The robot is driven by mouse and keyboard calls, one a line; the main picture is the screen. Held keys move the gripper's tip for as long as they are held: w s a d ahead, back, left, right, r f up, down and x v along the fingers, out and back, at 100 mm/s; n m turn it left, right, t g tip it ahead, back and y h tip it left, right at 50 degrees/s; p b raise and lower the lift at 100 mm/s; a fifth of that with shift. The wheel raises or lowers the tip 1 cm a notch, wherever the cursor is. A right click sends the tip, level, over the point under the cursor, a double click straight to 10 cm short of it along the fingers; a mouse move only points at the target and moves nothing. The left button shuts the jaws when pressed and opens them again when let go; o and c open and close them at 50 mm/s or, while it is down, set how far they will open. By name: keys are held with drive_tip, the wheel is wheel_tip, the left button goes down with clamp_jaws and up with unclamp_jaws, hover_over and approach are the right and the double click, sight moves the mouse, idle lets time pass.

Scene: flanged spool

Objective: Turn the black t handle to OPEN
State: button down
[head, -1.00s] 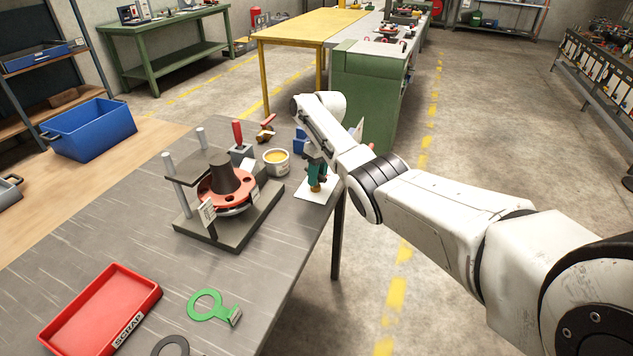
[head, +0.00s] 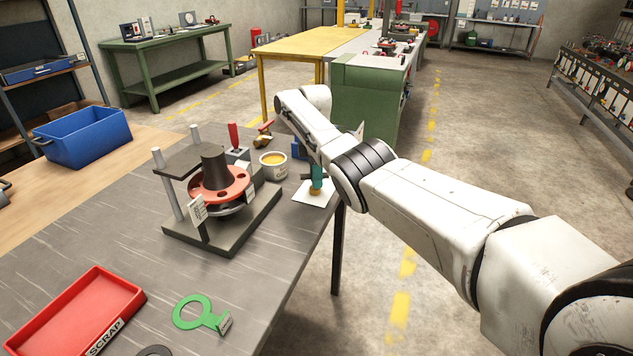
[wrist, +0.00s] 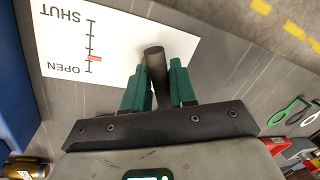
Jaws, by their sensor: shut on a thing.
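The black T handle (wrist: 155,66) shows in the wrist view as a dark round bar between my green fingers. My gripper (wrist: 159,78) is shut on it. A white card (wrist: 125,40) lies under the handle, with SHUT at one end of a tick scale and OPEN at the other. A red pointer (wrist: 95,58) sits close to the OPEN end, a little short of the last tick. In the head view my gripper (head: 316,176) is low over the white card (head: 310,197) at the table's right edge. My arm and fingers mostly hide the handle there.
A spool stand with a red flange (head: 236,183) is left of the card. A tub of yellow stuff (head: 273,168) and a red-handled tool (head: 233,137) stand behind. A red SCRAP tray (head: 75,310) and green ring tag (head: 193,312) lie nearer. Floor is open on the right.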

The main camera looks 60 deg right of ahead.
drive_tip(key=n, duration=0.3)
drive_tip(key=shift+w+d, duration=0.1)
drive_tip(key=shift+w, duration=0.05)
drive_tip(key=n, duration=0.1)
drive_tip(key=n+h, duration=0.1)
drive_tip(key=n, duration=0.1)
drive_tip(key=shift+w+r+n+g, duration=0.1)
drive_tip(key=shift+r+n+g, duration=0.1)
drive_tip(key=shift+n+g, duration=0.15)
drive_tip(key=n+h+p, duration=0.1)
drive_tip(key=n+p, duration=0.1)
drive_tip(key=n, duration=0.3)
drive_tip(key=shift+w+p, duration=0.15)
drive_tip(key=shift+p, duration=0.2)
drive_tip(key=shift+n, duration=0.35)
drive_tip(key=c, duration=1)
unclamp_jaws()
drive_tip(key=shift+f, duration=0.15)
drive_tip(key=shift+c, duration=0.2)
wheel_tip(320, 180, up, 11)
drive_tip(key=w, duration=0.2)
drive_tip(key=shift+a+f+b, duration=0.2)
drive_tip(key=shift+b, duration=0.15)
